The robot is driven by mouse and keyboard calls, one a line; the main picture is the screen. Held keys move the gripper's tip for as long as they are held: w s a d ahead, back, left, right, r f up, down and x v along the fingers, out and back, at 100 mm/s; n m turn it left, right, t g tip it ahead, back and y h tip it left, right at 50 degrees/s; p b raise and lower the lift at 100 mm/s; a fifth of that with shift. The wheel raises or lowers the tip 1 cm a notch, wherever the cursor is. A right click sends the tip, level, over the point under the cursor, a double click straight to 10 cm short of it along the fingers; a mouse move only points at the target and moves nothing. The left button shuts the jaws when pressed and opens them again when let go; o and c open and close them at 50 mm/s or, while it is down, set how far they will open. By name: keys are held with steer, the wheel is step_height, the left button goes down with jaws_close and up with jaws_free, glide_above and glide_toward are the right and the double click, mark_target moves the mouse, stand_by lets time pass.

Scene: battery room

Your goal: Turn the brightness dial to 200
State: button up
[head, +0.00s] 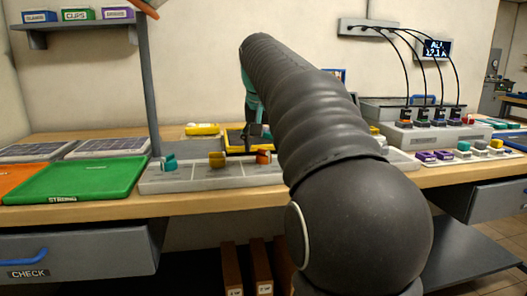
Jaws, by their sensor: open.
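A grey control panel (195,178) lies along the front of the wooden bench. It carries a teal knob (169,162), a yellow-orange knob (217,159) and an orange knob (263,157). Their labels and scale marks are too small to read, so I cannot tell which is the brightness dial or its setting. My gripper (256,136) is open and points down above the right part of the panel, near the orange knob. I cannot tell whether it touches anything. My dark arm hides the panel's right part.
A green tray (80,178) and an orange tray (14,180) lie at the left. A grey post (149,90) rises behind the teal knob. Yellow items (203,129) sit behind the panel. A charger (435,133) with black cables and several small coloured blocks stand at the right.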

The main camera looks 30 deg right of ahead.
steer(key=v, duration=0.9)
steer(key=shift+s+a, duration=0.1)
steer(key=s+a+f+n, duration=0.2)
steer(key=s+a+f, duration=0.2)
steer(key=s+f, duration=0.4)
steer(key=s+a+f+n+t+y, duration=0.1)
steer(key=s+a+f, duration=0.4)
steer(key=f, duration=0.7)
steer(key=s+a+f+n+y, duration=0.1)
steer(key=s+a+f+n, duration=0.2)
steer(key=s+f, duration=0.7)
steer(key=shift+s+a+f+t, duration=0.3)
steer(key=shift+a+f+t, duration=0.15)
steer(key=shift+a, duration=0.4)
